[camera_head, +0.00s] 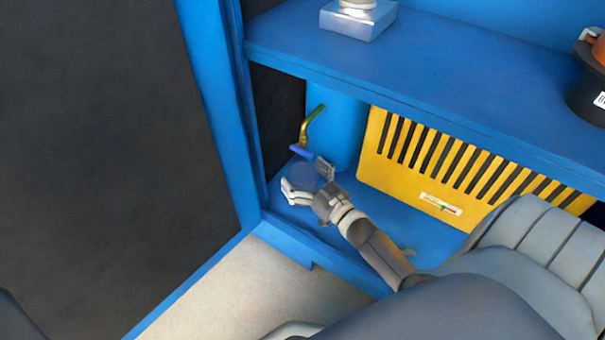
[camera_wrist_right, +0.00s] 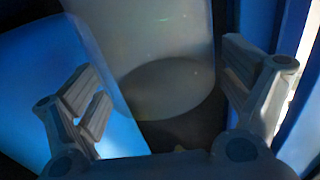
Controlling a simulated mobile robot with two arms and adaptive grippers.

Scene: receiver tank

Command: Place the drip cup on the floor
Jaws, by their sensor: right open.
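The drip cup (camera_head: 304,173) looks like a translucent, bluish cup in the head view, low in the blue cabinet under a brass drain pipe with a blue-handled valve (camera_head: 303,150). My right gripper (camera_head: 308,182) is open at the cup, with its fingers on either side and partly covering it. In the right wrist view the cup (camera_wrist_right: 165,60) shows as a pale see-through cylinder between the spread fingers. I cannot tell whether either finger touches it. The floor (camera_head: 245,285) is the pale grey area below the cabinet. My left gripper is not in view.
The blue tank (camera_head: 337,125) stands behind the pipe, and a yellow slotted guard (camera_head: 440,150) is to its right. A blue shelf (camera_head: 400,70) hangs over my right arm. The blue post (camera_head: 225,120) and front sill (camera_head: 310,245) border the opening. The floor before the sill is clear.

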